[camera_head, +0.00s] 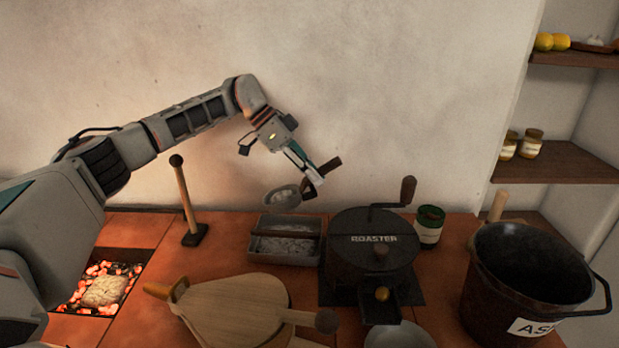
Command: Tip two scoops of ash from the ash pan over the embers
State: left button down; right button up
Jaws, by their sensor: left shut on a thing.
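My left gripper (311,180) is shut on the wooden handle of a metal scoop (283,197). The scoop is in the air above the ash pan, and its bowl, pointing left, has pale grey ash in it. The ash pan (257,254) is a grey rectangular tray on the tiled counter, with grey ash inside and a dark bar across it. The embers (75,301) glow orange-red in a sunken pit at the left. A pale, rough lump (105,290) lies on them. My left arm partly hides the pit's left side. My right gripper is out of view.
A post with a knob (184,195) stands between embers and ash pan. Wooden bellows (235,305) lie in front. A black roaster (372,255), green jar (429,226), metal bowl (398,337) and large dark bucket (505,310) are to the right. Shelves (560,163) stand at far right.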

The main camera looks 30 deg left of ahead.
pick_arm(q)
jog(key=shift+r+y+p, duration=0.3)
jog(key=shift+r+p, duration=0.15)
jog(key=shift+r, duration=0.5)
jog(key=shift+g, duration=0.3)
jog(key=shift+r+y+p, duration=0.4)
jog(key=shift+r+p, duration=0.15)
jog(key=shift+r, duration=0.15)
jog(key=shift+r+g+y+p, duration=0.45)
jog(key=shift+r+p, duration=0.55)
jog(key=shift+r, duration=0.8)
jog(key=shift+r+g+y+p, duration=0.4)
jog(key=shift+r+p, duration=0.2)
jog(key=shift+r, duration=0.85)
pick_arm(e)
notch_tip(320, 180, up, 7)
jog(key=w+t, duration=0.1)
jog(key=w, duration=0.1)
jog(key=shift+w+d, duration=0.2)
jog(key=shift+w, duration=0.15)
pick_arm(q)
jog(key=shift+s+f, duration=0.1)
jog(key=shift+f, duration=0.05)
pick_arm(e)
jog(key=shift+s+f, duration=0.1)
